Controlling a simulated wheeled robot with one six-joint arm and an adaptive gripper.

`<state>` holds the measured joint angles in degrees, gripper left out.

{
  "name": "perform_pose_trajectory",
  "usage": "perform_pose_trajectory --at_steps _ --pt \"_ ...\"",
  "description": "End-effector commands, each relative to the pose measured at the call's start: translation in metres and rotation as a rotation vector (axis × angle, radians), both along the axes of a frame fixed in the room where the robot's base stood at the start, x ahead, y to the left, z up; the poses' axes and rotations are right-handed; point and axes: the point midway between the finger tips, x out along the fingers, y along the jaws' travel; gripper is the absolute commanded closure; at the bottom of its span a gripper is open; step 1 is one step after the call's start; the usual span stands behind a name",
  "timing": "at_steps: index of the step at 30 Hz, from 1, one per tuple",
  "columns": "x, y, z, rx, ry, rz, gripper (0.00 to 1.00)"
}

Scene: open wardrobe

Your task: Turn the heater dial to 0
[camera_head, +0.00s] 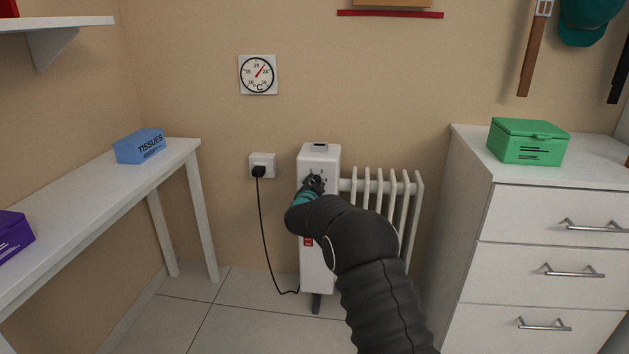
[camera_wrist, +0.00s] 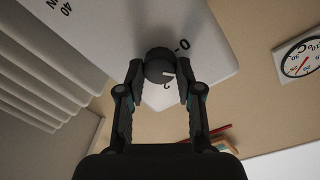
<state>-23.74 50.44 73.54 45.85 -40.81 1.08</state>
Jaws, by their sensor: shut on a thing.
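The heater (camera_head: 318,260) is a white upright radiator with ribs on its right side, standing against the wall. Its dial (camera_wrist: 158,62) is a round black knob on the white control face. My gripper (camera_wrist: 161,70) is shut on the dial, with one finger on each side of it. A white mark on the knob points to the right in the wrist view. The printed 0 (camera_wrist: 183,45) lies up and to the right of the knob, apart from that mark. In the head view my gripper (camera_head: 313,184) hides most of the dial.
A red switch (camera_head: 308,242) sits lower on the heater's front. The black cord runs to a wall socket (camera_head: 263,165). A white table (camera_head: 100,195) stands at left, a white drawer cabinet (camera_head: 530,260) at right. A wall thermometer (camera_head: 258,75) hangs above.

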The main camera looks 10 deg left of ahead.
Motion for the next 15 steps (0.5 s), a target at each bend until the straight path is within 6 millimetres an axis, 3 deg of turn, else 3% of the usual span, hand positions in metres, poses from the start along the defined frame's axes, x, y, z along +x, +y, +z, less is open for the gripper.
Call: perform_pose_trajectory --at_steps 15 --pt "-0.0004 0.0029 -0.0011 -0.484 0.016 0.003 1.0"
